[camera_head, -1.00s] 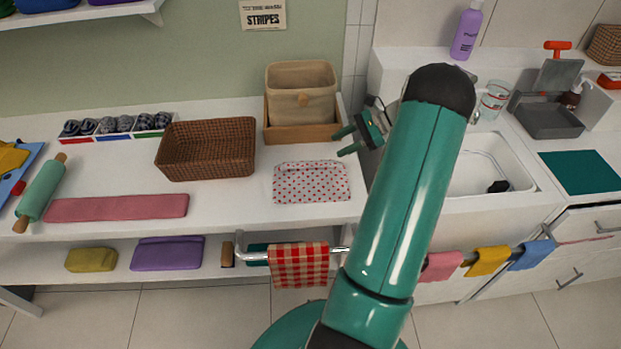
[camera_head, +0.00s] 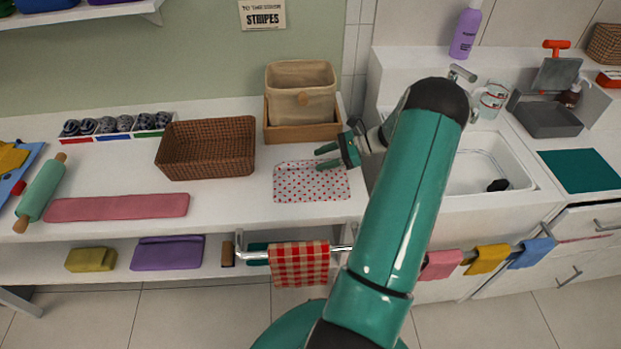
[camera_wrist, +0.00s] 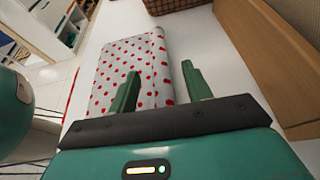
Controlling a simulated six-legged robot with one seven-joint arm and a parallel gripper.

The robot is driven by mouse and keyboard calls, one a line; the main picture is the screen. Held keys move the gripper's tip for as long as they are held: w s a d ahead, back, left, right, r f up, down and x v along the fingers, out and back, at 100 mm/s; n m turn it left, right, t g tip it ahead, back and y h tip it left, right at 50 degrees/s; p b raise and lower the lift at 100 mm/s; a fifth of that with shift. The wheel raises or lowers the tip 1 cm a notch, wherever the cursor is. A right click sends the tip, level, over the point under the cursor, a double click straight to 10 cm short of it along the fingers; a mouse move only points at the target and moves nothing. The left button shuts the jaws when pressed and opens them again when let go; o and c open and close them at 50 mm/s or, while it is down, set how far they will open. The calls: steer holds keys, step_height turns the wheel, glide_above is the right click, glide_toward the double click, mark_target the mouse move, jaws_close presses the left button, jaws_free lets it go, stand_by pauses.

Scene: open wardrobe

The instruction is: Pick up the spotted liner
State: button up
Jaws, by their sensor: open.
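The spotted liner (camera_head: 311,184) is a white cloth with red dots, lying folded and flat on the white counter in front of the beige fabric bin. It also shows in the wrist view (camera_wrist: 133,66), beyond my fingers. My gripper (camera_head: 318,159) is open and empty at the liner's back right corner, seemingly just above it. In the wrist view my gripper (camera_wrist: 160,84) has its two green fingers apart, the left one overlapping the liner in the picture and the right one past its edge. I cannot tell whether a finger touches the cloth.
A wooden tray (camera_head: 300,132) holding the fabric bin (camera_head: 300,90) stands right behind the liner. A brown wicker basket (camera_head: 207,148) is to its left. The sink (camera_head: 490,170) lies to the right. A checked red towel (camera_head: 299,264) hangs on a rail below.

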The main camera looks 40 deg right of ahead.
mark_target(317, 161)
steer(key=x, duration=0.3)
steer(key=shift+w+a+f, duration=0.1)
steer(key=c, duration=1.1)
steer(key=shift+o, duration=0.2)
